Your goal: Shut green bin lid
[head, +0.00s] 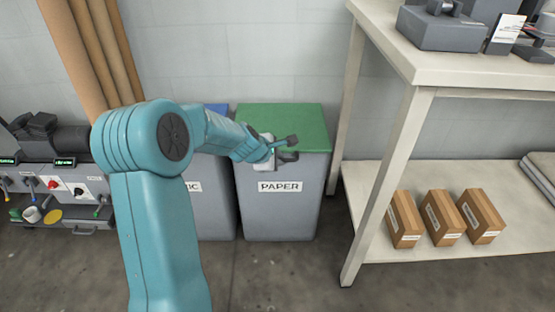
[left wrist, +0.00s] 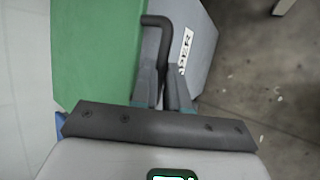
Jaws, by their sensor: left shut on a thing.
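The green lid (head: 285,118) lies flat over the grey bin (head: 262,212) labelled PAPER. No gap shows between the lid and the bin's front edge. My left gripper (head: 282,150) is at the lid's front edge, above the label. The green lid (left wrist: 95,50) is also in the left wrist view, with a dark bent handle (left wrist: 156,20) at its edge. My left gripper's fingers (left wrist: 165,82) are shut on this handle, one on each side. In the head view my own gripper partly hides the handle. My right gripper is not in view.
A grey bin with a blue lid (head: 216,108) stands directly left, partly behind my arm. A workbench (head: 408,85) with a lower shelf holding several brown boxes (head: 441,215) stands to the right. Brown rolls (head: 95,50) lean on the wall. The floor in front is clear.

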